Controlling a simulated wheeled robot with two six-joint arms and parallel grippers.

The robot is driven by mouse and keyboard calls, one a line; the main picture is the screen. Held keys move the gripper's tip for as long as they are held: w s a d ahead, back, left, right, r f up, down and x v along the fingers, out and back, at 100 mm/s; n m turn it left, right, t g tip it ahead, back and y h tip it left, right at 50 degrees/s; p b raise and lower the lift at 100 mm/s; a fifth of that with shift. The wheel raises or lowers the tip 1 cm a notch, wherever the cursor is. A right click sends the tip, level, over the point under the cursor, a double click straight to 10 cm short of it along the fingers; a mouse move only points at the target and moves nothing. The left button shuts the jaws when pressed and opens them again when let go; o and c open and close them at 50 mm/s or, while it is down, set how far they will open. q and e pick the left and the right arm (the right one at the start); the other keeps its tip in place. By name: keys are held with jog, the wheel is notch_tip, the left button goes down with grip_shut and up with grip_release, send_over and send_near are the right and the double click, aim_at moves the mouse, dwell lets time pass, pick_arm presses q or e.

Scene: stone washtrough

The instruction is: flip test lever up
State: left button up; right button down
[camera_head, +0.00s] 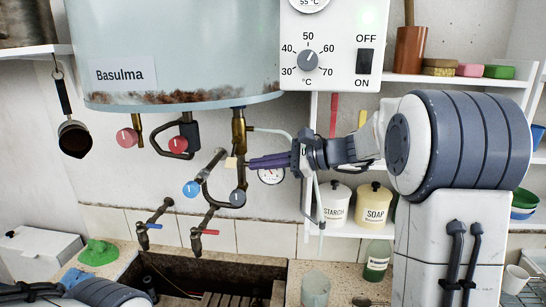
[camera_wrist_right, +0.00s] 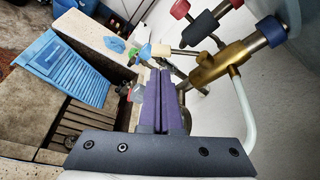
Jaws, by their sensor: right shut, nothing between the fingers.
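My right gripper (camera_head: 252,162) is shut and empty, its purple fingers pointing left below the boiler. Its tips are at or just beside a small tan tab (camera_head: 231,163) on the brass valve pipe (camera_head: 239,130); this looks like the test lever, but I cannot tell whether they touch. In the right wrist view the shut fingers (camera_wrist_right: 160,90) point at a pale tip (camera_wrist_right: 160,50), with the brass fitting (camera_wrist_right: 220,60) to their right. The lever's exact tilt is hard to tell. Only links of my left arm show at the lower left; its gripper is not visible.
The boiler (camera_head: 180,50) hangs above, with a control box (camera_head: 335,45) at its right. Taps (camera_head: 200,233) stand over the stone trough (camera_head: 205,270). Shelves with jars are at right.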

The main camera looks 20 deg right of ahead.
aim_at(233, 155)
pick_arm(q)
jog(key=shift+r+p, duration=0.7)
jog(key=shift+r, duration=0.25)
pick_arm(e)
jog(key=x, duration=0.5)
jog(key=shift+a, duration=0.1)
pick_arm(q)
jog(key=shift+r, duration=0.1)
